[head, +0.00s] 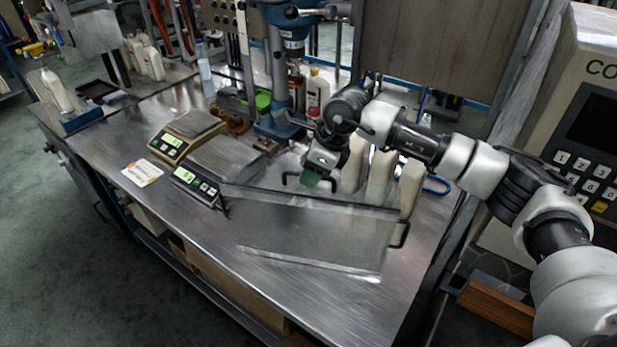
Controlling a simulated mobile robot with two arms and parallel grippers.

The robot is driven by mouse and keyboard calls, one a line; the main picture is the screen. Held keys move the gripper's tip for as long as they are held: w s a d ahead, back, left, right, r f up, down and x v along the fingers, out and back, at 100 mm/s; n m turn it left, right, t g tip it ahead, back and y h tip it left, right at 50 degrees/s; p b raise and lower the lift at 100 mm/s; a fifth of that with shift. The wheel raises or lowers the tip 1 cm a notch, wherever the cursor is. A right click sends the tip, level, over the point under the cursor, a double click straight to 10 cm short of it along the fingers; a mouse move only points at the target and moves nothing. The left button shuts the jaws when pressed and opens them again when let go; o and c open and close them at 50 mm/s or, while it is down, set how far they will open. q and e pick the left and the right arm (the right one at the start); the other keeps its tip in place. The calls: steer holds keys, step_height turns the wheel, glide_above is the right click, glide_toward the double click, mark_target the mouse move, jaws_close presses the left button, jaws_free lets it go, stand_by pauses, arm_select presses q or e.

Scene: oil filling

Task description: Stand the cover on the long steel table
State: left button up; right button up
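The cover (310,236) is a grey, partly see-through panel box with dark handles. It appears upright on the long steel table (270,303), its lower edge at or close to the table top; I cannot tell if it touches. One dark handle (403,236) shows at its right side. My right gripper (312,179) is at the cover's far upper edge, with a green pad at its tip. Its fingers are small and partly hidden, so I cannot tell if they hold the cover. My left gripper is out of view.
Two digital scales, one tan (188,134) and one grey (217,168), stand left of the cover. Several pale bottles (381,176) stand close behind it. A white label (142,172) lies at the left edge. The front of the table is clear.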

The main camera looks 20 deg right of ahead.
steer(key=b+v, duration=0.3)
steer(key=v, duration=0.6)
steer(key=shift+d+r, duration=0.15)
steer(key=shift+s+d+r, duration=0.15)
steer(key=shift+r, duration=0.25)
